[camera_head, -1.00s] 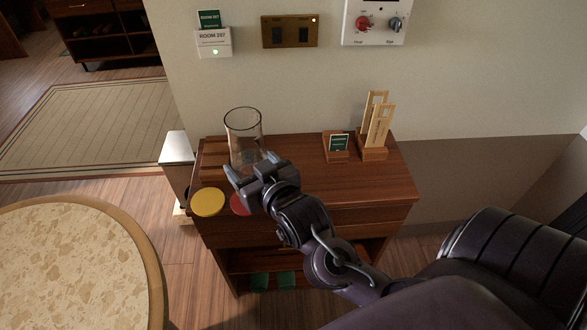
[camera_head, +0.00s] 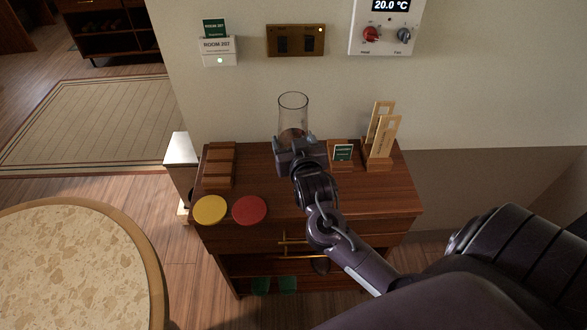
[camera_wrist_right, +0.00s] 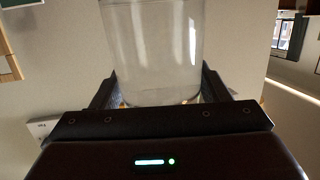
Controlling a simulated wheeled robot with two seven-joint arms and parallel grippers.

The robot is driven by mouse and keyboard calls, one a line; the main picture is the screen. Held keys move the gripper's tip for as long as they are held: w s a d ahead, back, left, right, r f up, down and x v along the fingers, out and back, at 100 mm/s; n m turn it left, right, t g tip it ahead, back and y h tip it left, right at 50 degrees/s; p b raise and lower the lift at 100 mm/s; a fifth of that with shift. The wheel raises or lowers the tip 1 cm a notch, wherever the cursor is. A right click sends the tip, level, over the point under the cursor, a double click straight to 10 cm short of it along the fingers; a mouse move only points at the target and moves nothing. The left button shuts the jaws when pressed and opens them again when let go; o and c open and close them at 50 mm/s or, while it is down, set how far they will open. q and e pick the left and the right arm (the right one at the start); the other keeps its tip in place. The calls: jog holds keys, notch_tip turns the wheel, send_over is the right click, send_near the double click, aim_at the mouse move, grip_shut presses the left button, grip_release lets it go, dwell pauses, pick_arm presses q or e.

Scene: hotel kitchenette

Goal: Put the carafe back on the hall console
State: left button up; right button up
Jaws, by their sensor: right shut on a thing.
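The clear glass carafe (camera_head: 293,110) is upright over the back middle of the wooden hall console (camera_head: 345,196). My right gripper (camera_head: 295,143) is shut on the carafe's lower part. In the right wrist view the carafe (camera_wrist_right: 155,55) stands between the two fingers of the gripper (camera_wrist_right: 160,100). The gripper hides the carafe's base in the head view, so I cannot tell whether it touches the console top. My left gripper is not in view.
On the console are a slatted wooden rack (camera_head: 220,165), a yellow disc (camera_head: 210,210), a red disc (camera_head: 250,210), a small green sign (camera_head: 343,153) and a wooden holder (camera_head: 380,150). A round table (camera_head: 75,265) stands at left. The wall is close behind.

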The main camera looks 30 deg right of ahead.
notch_tip(320, 180, down, 6)
jog(key=shift+w, duration=0.1)
jog(key=shift+f+p, duration=0.4)
jog(key=shift+f, duration=1.75)
jog(key=shift+f, duration=0.15)
jog(key=o, duration=1.6)
